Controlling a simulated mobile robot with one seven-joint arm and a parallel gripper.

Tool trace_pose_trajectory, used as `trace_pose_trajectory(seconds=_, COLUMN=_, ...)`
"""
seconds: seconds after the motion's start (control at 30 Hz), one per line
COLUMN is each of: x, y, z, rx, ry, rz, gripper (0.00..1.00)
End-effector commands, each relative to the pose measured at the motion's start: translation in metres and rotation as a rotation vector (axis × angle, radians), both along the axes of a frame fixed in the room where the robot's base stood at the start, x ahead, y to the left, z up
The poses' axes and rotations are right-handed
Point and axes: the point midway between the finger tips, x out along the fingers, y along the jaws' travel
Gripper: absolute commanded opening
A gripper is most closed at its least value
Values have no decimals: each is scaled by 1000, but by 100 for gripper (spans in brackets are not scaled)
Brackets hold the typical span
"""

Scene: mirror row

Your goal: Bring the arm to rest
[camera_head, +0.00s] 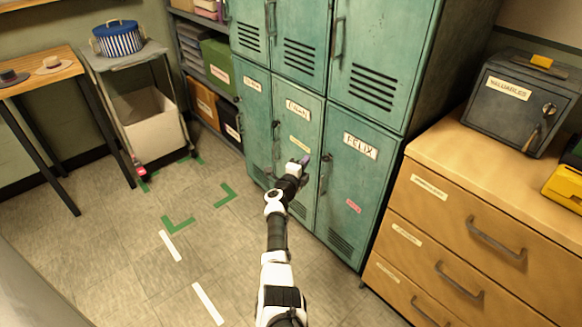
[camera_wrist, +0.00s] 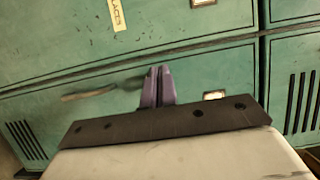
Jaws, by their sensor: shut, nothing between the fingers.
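My arm reaches forward from the bottom of the head view toward the green lockers (camera_head: 300,115). My gripper (camera_head: 305,160) is in front of the lower locker doors, near the edge between the middle door and the one labelled FELIX (camera_head: 360,146). In the wrist view, the two purple fingers (camera_wrist: 158,84) are together with nothing between them. A locker handle (camera_wrist: 90,92) lies just left of the fingers in that view; I cannot tell whether they touch the door. The doors in view look shut.
A wooden drawer cabinet (camera_head: 430,215) with a dark VALUABLES box (camera_head: 515,105) stands close on the right. A trolley (camera_head: 112,62) with a blue striped tin (camera_head: 118,38) and a wooden table (camera_head: 45,70) are at the left. The floor (camera_head: 110,240) left of my arm is clear, with green and white tape.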

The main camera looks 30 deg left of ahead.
Motion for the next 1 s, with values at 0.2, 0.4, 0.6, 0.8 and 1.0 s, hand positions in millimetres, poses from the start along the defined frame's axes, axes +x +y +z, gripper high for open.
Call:
trace_pose_trajectory(seconds=0.2, x=-36, y=14, z=0, rx=-1, ry=1, rz=3, gripper=0)
trace_pose_trajectory(seconds=0.4, x=-47, y=17, z=-1, rx=-1, ry=1, rz=1, gripper=0)
trace_pose_trajectory(seconds=0.6, x=-47, y=19, z=9, rx=-6, ry=-19, rz=6, gripper=0)
trace_pose_trajectory(seconds=0.8, x=-47, y=34, z=107, rx=-71, ry=-231, rz=62, gripper=0)
trace_pose_trajectory(seconds=1.0, x=-88, y=54, z=254, rx=-192, ry=-563, rz=123, gripper=0)
